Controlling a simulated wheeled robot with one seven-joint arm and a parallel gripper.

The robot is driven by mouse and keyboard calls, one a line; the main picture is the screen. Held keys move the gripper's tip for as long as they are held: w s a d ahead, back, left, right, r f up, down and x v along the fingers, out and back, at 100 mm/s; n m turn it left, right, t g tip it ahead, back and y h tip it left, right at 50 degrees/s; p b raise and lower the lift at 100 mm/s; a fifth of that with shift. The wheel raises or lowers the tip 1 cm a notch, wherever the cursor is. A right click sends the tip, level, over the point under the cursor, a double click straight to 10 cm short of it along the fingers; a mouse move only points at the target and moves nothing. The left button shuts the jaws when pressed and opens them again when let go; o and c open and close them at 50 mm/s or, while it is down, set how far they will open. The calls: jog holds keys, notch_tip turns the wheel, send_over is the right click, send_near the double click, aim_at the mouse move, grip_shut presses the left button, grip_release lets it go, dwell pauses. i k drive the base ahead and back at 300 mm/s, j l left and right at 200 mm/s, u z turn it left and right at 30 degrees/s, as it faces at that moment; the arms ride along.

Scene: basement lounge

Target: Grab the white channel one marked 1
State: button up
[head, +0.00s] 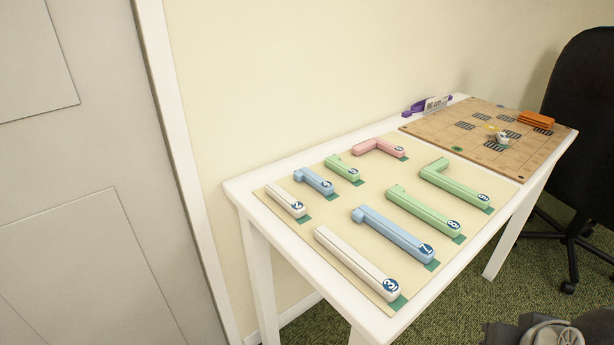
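Two white channels lie on the cream mat (318,215) on the white table. The short white channel (282,200) is at the mat's left corner, and its round blue label looks like a 2. The long white channel (345,255) lies along the near edge, and its label reads 3. I cannot make out a label reading 1 on any piece. My gripper is not in view; a grey and black part at the bottom right seems to be my own arm.
Blue, green and pink channels lie beside the white ones. A brown grid board (430,127) holds an orange stack (535,120) and a small white piece (502,138). A purple holder (412,108) stands by the wall. A black chair (588,130) is at the right.

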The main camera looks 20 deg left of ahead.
aim_at(503, 139)
jog(key=k+j, duration=0.5)
jog(key=j, duration=0.25)
jog(key=i+l+u, duration=0.1)
jog(key=l, duration=0.4)
jog(key=i+l+u, duration=0.15)
jog(key=l, duration=0.4)
jog(key=l+u, duration=0.1)
jog(key=l, duration=0.45)
jog(key=i+l+u, duration=0.2)
jog(key=i+l, duration=0.25)
jog(key=i+l+u, duration=0.2)
jog(key=i+l, duration=0.2)
jog(key=i+l+u, duration=0.2)
jog(key=i+l, duration=0.2)
jog(key=l, duration=0.3)
jog(key=l+u, duration=0.55)
jog(key=l, duration=0.2)
jog(key=i, duration=0.05)
